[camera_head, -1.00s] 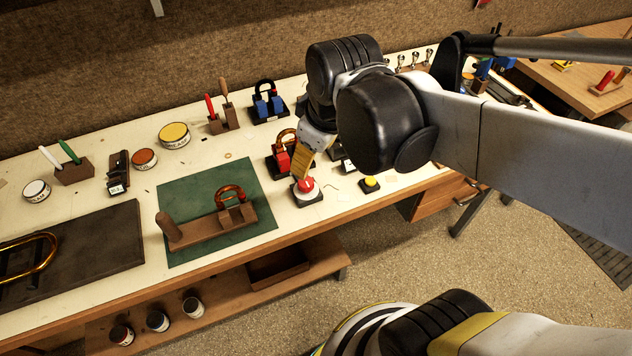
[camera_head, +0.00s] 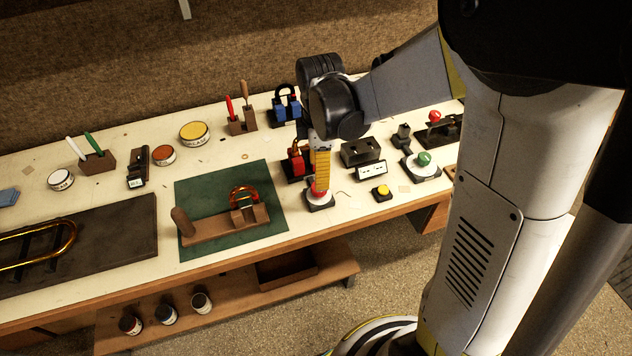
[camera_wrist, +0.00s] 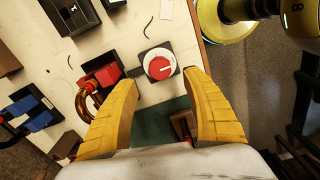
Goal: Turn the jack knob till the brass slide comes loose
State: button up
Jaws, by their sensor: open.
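A round red knob (camera_head: 318,194) with a white mark sits on a small dark base on the bench. It shows clearly in the wrist view (camera_wrist: 160,67). My gripper (camera_head: 320,183) points down over it, with yellow fingers open and empty. In the wrist view the knob lies just beyond and between the fingertips (camera_wrist: 160,78); I cannot tell whether they touch it. Beside it is a red block (camera_wrist: 107,76) with a curved brass tube (camera_wrist: 88,98). Neither is labelled as the slide.
Right of the knob are a yellow button (camera_head: 382,192), a black box (camera_head: 361,151) and a green knob (camera_head: 423,159). A blue clamp (camera_head: 286,106) stands behind. A dark mat (camera_head: 120,232) with brass tubing lies left. The bench's front edge is close to the red knob.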

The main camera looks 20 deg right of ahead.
notch_tip(320, 180, down, 6)
jog(key=shift+f+b, duration=0.2)
jog(key=shift+b, duration=0.75)
jog(key=c, duration=1.2)
